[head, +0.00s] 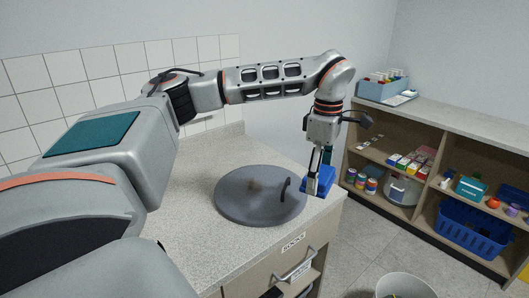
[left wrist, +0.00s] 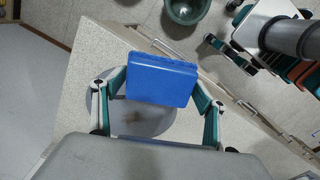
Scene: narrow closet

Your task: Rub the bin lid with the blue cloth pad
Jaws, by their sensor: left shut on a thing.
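The round grey bin lid (head: 240,207) lies flat on the speckled counter, with a dark upright handle (head: 285,188) at its right side. A brownish smudge (head: 257,186) marks its top; the lid also shows behind the pad in the left wrist view (left wrist: 155,127). My left gripper (head: 317,172) points down at the lid's right edge, shut on the blue cloth pad (head: 322,182). In the left wrist view the pad (left wrist: 162,80) sits between the two fingers (left wrist: 162,88). I cannot tell whether the pad touches the counter.
The counter (head: 185,225) ends just right of the pad, above a drawer with a metal handle (head: 294,263). A pale bin (head: 403,287) stands on the floor. Shelves (head: 455,135) with boxes and a blue basket (head: 470,230) stand at right. A tiled wall (head: 75,70) backs the counter.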

